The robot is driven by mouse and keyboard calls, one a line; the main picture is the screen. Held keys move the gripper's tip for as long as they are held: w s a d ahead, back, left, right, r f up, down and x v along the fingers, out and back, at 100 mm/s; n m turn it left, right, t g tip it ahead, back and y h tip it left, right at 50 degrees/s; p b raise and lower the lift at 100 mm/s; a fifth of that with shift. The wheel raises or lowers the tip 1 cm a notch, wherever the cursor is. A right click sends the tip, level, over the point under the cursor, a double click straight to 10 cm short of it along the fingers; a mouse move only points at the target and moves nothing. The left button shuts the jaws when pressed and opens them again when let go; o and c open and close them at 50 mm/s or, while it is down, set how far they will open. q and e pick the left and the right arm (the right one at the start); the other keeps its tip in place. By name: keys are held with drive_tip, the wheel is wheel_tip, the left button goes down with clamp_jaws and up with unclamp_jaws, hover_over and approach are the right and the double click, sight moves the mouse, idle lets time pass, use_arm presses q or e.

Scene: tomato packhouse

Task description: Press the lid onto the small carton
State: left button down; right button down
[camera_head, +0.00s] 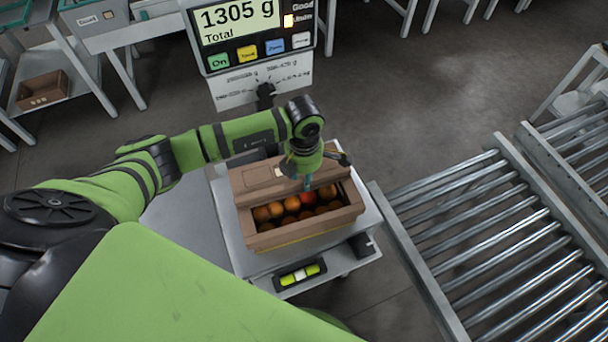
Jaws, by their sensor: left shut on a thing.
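The small carton (303,232) is brown and stands on the scale's pale plate. Red and orange tomatoes (291,203) show in its long opening. A brown cardboard panel, which looks like the lid (262,178), lies over the carton's far side and leaves the near part open. I cannot tell how far it is seated. My left gripper (307,184) points down at the near edge of this panel, above the tomatoes. It is shut on the lid, though the grip itself is small and partly hidden by the wrist. My right gripper is not in view.
The scale display (240,28) reads 1305 g behind the carton. A spirit level (299,275) sits at the front of the scale stand. A roller conveyor (490,250) runs close on the right. Tables and another brown box (42,90) stand at the back left.

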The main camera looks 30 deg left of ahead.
use_arm(q)
drive_tip(key=shift+f+b, duration=0.5)
idle(0.7)
drive_tip(key=c, duration=0.9)
unclamp_jaws()
drive_tip(key=c, duration=0.3)
drive_tip(key=shift+r+p, duration=2.9)
drive_tip(key=shift+r, duration=1.15)
drive_tip(key=shift+f, duration=0.1)
